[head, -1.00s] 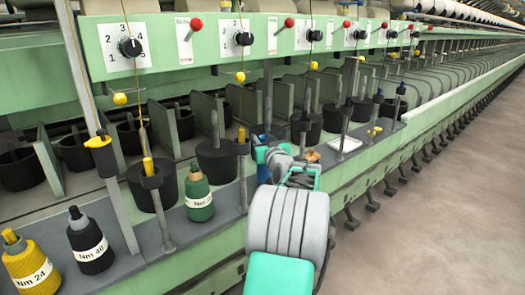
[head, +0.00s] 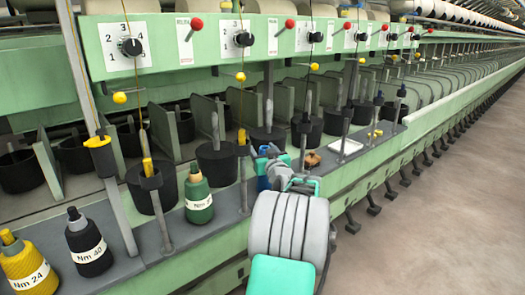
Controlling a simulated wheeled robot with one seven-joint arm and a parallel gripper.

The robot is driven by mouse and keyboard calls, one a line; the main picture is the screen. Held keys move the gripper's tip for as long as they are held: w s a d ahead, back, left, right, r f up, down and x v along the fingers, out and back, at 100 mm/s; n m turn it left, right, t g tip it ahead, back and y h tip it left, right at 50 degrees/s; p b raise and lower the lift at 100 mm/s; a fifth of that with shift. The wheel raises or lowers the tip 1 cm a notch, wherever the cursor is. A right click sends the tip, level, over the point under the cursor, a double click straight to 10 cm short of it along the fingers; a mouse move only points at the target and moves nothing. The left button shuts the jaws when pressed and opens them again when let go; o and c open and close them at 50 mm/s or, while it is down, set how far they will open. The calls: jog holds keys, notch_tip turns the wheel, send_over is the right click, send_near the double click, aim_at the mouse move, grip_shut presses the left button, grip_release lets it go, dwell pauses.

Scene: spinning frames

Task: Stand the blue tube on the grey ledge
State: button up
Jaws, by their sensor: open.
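The blue tube (head: 263,183) shows as a small blue patch just below and left of my gripper, by the front edge of the grey ledge (head: 228,205). Most of it is hidden by my gripper and wrist. I cannot tell whether it is upright or tilted, or whether it rests on the ledge. My gripper (head: 264,157) is open and reaches over the ledge from the front, close to the tube. The fingers are small here, and contact with the tube cannot be made out.
A green cone (head: 198,196), a black cone (head: 88,246) and a yellow cone (head: 26,268) stand on the ledge at left. A thin post (head: 243,178) rises just left of my gripper. A brown object (head: 312,159) and a white tray (head: 345,147) lie to the right.

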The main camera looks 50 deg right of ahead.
jog(key=shift+r, duration=0.25)
jog(key=p+v, duration=0.1)
jog(key=v, duration=1.1)
